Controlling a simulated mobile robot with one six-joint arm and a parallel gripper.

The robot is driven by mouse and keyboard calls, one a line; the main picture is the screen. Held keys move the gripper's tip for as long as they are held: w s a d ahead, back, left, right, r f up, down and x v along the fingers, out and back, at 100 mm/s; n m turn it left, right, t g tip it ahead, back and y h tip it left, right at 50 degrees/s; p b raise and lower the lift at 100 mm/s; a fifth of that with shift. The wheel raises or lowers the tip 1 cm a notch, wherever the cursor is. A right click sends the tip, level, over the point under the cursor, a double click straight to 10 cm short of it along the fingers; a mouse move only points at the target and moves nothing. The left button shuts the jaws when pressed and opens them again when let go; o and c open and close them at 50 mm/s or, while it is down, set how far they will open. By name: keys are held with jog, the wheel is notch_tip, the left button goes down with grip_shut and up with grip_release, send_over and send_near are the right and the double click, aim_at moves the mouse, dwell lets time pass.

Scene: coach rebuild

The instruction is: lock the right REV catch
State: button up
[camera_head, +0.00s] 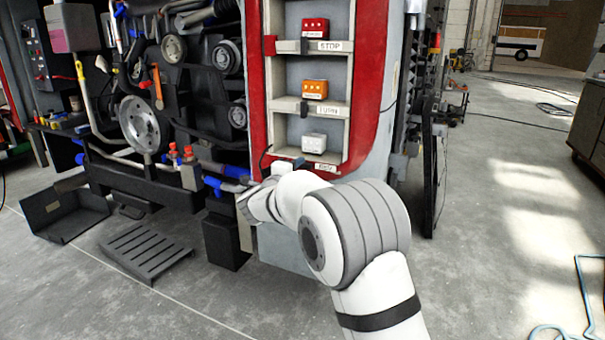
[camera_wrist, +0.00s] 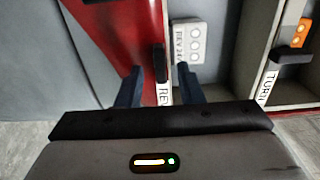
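The REV bay holds a white lamp block (camera_head: 314,143), which also shows in the wrist view (camera_wrist: 187,42). A REV label (camera_wrist: 163,93) lies on the shelf edge below it. A black upright catch (camera_wrist: 159,64) stands beside the label, in front of the lamp; whether it is locked I cannot tell. My gripper (camera_wrist: 159,78) is open, with one dark blue finger on each side of the catch and label. The fingers look apart from the catch; depth is unclear. In the head view my own arm hides most of the gripper.
Above are the TURN bay with an orange lamp (camera_head: 314,89) and the STOP bay with a red lamp (camera_head: 315,28). A red panel (camera_wrist: 125,35) borders the bays. The engine bay (camera_head: 150,110) is at left.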

jog(key=shift+w+d, duration=0.3)
jog(key=shift+w, duration=0.35)
